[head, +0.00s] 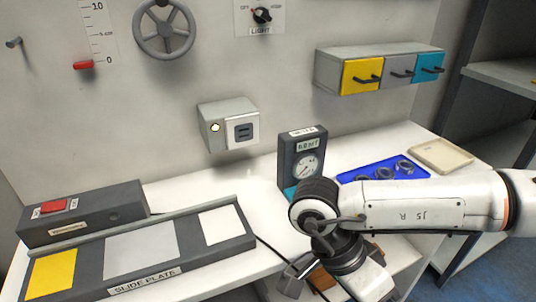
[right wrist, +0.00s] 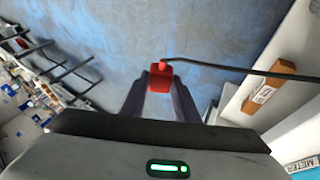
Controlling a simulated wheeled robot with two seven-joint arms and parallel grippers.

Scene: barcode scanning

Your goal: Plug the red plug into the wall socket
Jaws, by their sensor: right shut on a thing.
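The red plug (right wrist: 160,78) is between the fingertips of my right gripper (right wrist: 160,84) in the right wrist view. The gripper is shut on it, with blue floor beyond. A black cable runs from the plug to the right. The wall socket (head: 243,132) is a light plate with a dark slotted face on a grey wall box in the head view, with a small lit lamp beside it. The socket is empty. My left gripper is not in view.
A slide plate (head: 140,262) and a box with a red button (head: 54,205) lie on the table at left. Drawers (head: 362,76) hang on the wall. Table below the socket is clear.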

